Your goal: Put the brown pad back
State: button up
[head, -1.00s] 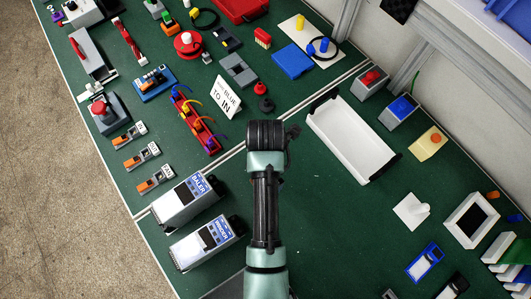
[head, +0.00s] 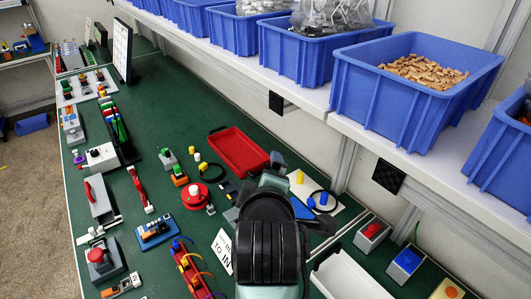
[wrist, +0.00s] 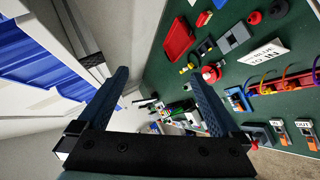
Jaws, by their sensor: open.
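I cannot pick out a single brown pad in either view. A blue bin (head: 385,112) on the shelf at the upper right of the head view holds many small tan-brown pieces (head: 417,71). My gripper (wrist: 159,78) is open in the wrist view, with two dark blue fingers spread apart and nothing visible between them. It points along the bench, with the shelf on the left and the green bench top (wrist: 230,75) on the right. In the head view my arm's dark wrist hides the fingers and part of the bench behind it.
More blue bins (head: 313,60) line the shelf above the bench. A red tray (head: 238,151), a white tray (head: 345,277), a "TO IN" sign (head: 222,250) and several switches crowd the bench. A strip of green top behind the red tray is clear.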

notch_tip(320, 180, up, 18)
jog(key=m+t, duration=0.5)
jog(key=t, duration=0.1)
jog(key=s+r+m+t, duration=0.4)
jog(key=s+r, duration=0.3)
jog(key=r, duration=0.3)
jog(key=s+r+m+t, duration=0.5)
jog(key=s+r, duration=0.2)
jog(key=r, duration=0.4)
jog(key=shift+s+a+r, duration=0.15)
jog(key=shift+s+r, duration=0.05)
jog(key=shift+s, duration=0.05)
